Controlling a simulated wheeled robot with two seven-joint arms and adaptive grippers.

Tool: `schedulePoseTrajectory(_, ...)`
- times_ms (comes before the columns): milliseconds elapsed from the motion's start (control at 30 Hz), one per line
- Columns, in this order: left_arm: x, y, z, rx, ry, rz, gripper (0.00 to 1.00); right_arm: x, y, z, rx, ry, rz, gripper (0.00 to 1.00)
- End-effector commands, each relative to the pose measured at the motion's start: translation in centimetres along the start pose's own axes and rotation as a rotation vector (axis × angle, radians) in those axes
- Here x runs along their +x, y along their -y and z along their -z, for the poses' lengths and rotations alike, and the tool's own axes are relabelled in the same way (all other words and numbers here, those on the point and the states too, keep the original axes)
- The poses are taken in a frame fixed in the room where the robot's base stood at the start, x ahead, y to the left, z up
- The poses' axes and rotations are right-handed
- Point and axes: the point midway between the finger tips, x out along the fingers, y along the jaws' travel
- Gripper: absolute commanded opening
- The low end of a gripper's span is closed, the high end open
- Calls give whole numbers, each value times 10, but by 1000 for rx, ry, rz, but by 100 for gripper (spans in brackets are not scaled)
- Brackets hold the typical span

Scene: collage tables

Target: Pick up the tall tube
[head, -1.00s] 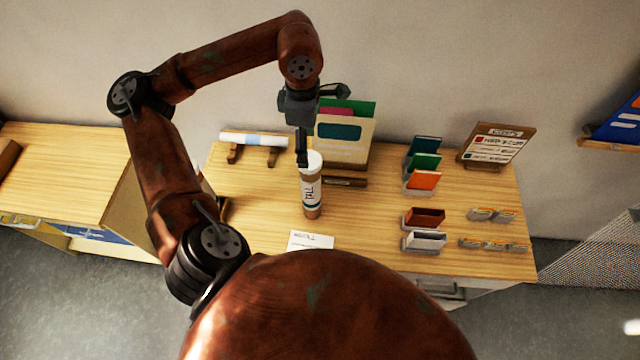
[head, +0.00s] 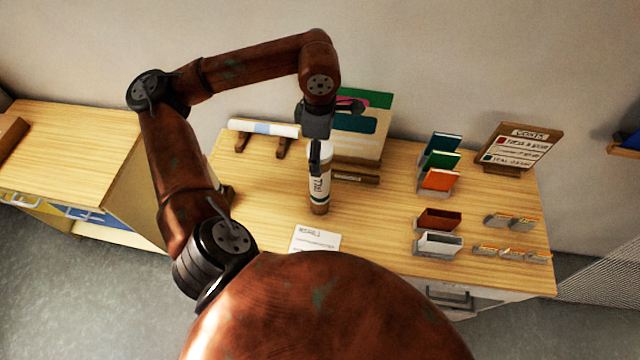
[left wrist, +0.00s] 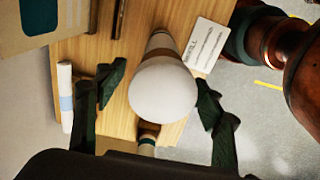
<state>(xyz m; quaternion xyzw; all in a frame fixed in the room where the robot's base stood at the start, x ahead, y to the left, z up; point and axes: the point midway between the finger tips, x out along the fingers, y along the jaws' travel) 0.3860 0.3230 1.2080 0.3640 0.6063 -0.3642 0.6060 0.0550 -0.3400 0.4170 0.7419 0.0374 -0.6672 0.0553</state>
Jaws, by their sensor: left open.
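The tall tube (head: 319,188) stands upright on the wooden table, with a white upper part, a dark-lettered label and a brown lower band. In the left wrist view its round white cap (left wrist: 163,92) faces the camera. My left gripper (head: 318,158) is at the top of the tube, pointing down. In the left wrist view its two dark fingers are spread apart, one on each side of the cap, with gaps between them and the cap. Part of the tube's top is hidden by the gripper in the head view. My right gripper is not in view.
A cream folder box (head: 358,135) stands behind the tube. A white roll (head: 262,127) lies on a wooden rack to the left. A white card (head: 315,240) lies in front. Several coloured card holders (head: 440,180) and a sign (head: 516,147) stand to the right.

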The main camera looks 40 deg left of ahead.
Motion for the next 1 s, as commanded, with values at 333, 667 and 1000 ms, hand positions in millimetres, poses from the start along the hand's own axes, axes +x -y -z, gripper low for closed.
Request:
schedulePoseTrajectory(333, 44, 2, -2, 1, 0, 2, 63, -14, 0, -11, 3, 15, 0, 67)
schedulePoseTrajectory(667, 48, 2, -2, 0, 1, -1, 59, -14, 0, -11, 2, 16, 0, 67)
schedulePoseTrajectory(1000, 48, 2, -2, 0, 0, 0, 36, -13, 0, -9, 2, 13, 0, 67)
